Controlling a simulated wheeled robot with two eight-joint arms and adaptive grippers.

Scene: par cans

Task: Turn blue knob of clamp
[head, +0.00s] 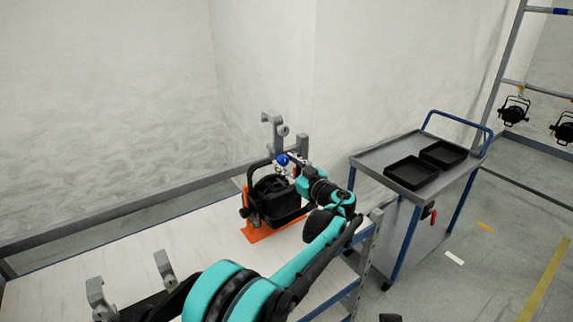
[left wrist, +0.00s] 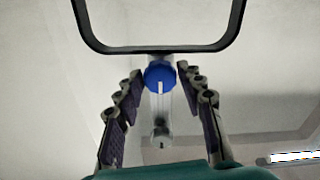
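The grey clamp (head: 270,122) stands upright with its hook at the top, above a black par can (head: 277,196) in an orange stand (head: 262,232). Its blue knob (head: 283,159) is low on the clamp. My left gripper (head: 289,166) is at the knob. In the left wrist view, the blue knob (left wrist: 160,76) with a white stripe lies between the open fingers of my left gripper (left wrist: 158,82), with a gap on both sides. The clamp's grey body (left wrist: 161,112) runs down behind it.
The par can's black yoke (left wrist: 160,48) crosses above the knob in the left wrist view. The stand is on a pale workbench (head: 190,236). A grey cart (head: 375,159) with black trays stands to the right.

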